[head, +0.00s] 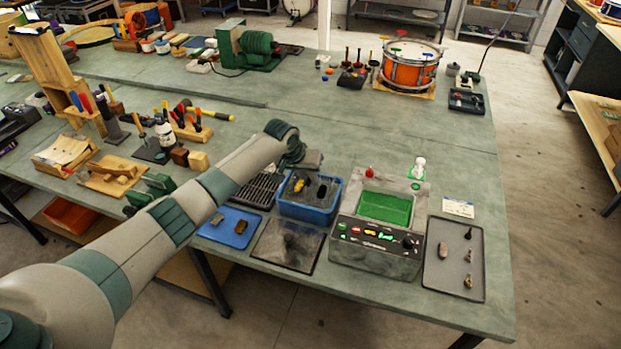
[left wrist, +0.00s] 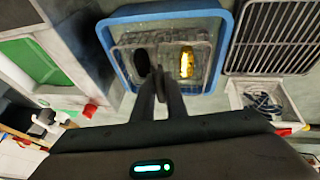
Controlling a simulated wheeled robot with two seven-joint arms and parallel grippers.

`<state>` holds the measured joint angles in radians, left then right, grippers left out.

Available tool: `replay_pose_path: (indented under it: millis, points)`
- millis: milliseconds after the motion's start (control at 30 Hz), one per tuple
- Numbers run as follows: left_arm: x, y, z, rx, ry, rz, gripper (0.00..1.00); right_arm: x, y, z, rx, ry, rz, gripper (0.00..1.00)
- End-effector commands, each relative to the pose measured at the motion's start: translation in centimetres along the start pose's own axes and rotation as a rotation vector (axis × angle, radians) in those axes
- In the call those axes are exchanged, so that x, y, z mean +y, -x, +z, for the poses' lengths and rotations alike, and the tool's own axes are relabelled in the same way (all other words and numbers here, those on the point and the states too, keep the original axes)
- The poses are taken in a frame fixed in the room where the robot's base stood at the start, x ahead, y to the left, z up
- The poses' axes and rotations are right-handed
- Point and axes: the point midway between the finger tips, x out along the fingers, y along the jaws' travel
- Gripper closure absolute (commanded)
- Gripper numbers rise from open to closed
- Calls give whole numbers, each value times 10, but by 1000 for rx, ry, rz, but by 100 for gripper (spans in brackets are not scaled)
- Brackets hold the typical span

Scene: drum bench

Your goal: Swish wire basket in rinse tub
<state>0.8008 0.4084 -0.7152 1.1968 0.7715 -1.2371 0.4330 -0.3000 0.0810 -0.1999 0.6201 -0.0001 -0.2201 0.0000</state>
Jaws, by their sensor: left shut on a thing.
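The blue rinse tub (head: 306,214) stands near the front edge of the bench, and its rim (left wrist: 165,13) fills the upper middle of the left wrist view. The grey wire basket (left wrist: 168,40) sits inside the tub's walls. A shiny yellow brass part (left wrist: 187,63) lies in it; it also shows in the head view (head: 299,184). A dark oval (left wrist: 142,62) lies beside it. My left gripper (left wrist: 159,75) is above the tub, its fingers close together and shut on the basket. The exact grip point is hard to see. My right gripper is not in view.
Right of the tub is a machine with a green panel (head: 384,208) and a tray of small parts (head: 455,262). A black rack (head: 256,190), blue tray (head: 230,228) and dark mat (head: 288,246) lie nearby. An orange drum (head: 410,70) stands behind.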

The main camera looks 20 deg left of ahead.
Motion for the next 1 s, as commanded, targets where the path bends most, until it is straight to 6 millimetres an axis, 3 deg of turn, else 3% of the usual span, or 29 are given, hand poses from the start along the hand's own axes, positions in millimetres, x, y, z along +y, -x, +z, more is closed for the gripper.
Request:
replay_pose_path:
  millis: [333,700,1000]
  points:
    - [7,31,-13,1,0,0,100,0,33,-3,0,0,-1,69]
    - [10,48,-20,1,0,0,100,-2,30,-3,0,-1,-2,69]
    - [10,49,-20,1,0,0,100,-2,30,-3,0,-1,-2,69]
